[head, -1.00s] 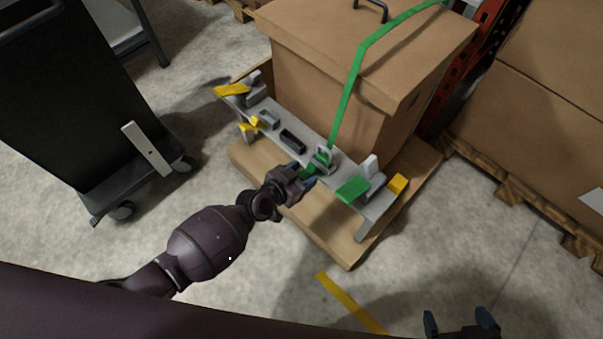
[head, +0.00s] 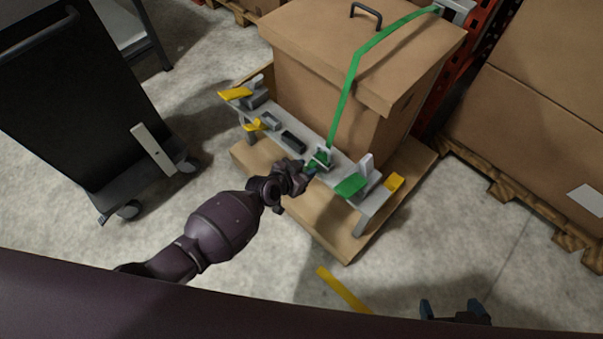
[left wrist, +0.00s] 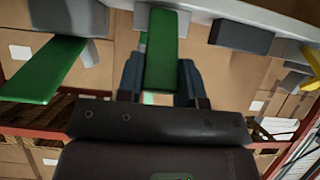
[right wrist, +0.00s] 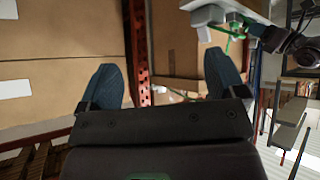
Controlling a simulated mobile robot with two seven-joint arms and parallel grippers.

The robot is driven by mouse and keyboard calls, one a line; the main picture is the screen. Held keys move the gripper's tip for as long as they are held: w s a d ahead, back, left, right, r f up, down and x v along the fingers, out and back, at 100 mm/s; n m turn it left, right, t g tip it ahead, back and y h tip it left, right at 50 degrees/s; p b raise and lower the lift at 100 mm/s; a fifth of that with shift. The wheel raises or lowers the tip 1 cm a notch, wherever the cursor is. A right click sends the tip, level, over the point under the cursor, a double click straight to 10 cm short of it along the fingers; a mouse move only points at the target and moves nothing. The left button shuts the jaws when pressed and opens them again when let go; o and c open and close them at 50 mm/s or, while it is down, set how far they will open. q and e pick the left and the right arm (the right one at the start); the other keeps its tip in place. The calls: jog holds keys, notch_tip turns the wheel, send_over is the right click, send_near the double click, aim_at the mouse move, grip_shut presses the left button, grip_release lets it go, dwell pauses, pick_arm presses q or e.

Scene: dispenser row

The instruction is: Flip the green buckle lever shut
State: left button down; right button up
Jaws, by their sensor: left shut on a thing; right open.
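The green buckle lever (head: 311,168) belongs to a small buckle (head: 320,157) on the grey rail, where the green strap (head: 345,105) ends. In the left wrist view the lever (left wrist: 162,50) is a flat green bar reaching between my fingers. My left gripper (head: 309,172) is shut on the lever at the front of the rail; its fingers also show in the left wrist view (left wrist: 160,80). The lever is partly hidden by the fingers in the head view. My right gripper (head: 455,306) is open and empty, low at the right, away from the rail.
A big strapped carton (head: 330,70) stands behind. A black cart (head: 75,100) is at left.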

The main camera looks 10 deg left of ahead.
aim_at(312, 164)
pick_arm(q)
jog(key=r+g+p, duration=0.1)
jog(key=w+d+r+g+y+p, duration=0.1)
jog(key=p, duration=0.1)
jog(key=shift+w, duration=0.25)
jog(key=shift+w+d+g+y+p, duration=0.3)
jog(key=shift+g+y+p, duration=0.25)
jog(key=shift+g+y, duration=0.15)
jog(key=shift+w+d+f+g+y, duration=0.15)
jog(key=shift+w+g+y, duration=0.1)
jog(key=shift+g+y, duration=0.2)
pick_arm(e)
jog(key=shift+t, duration=0.4)
jog(key=shift+w+a+r, duration=0.1)
jog(key=shift+w+r, duration=0.15)
jog(key=shift+r, duration=1)
jog(key=shift+w+r, duration=0.2)
jog(key=shift+r, duration=1)
jog(key=shift+s, duration=0.1)
pick_arm(q)
jog(key=c, duration=0.8)
grip_release()
jog(key=shift+o, duration=0.2)
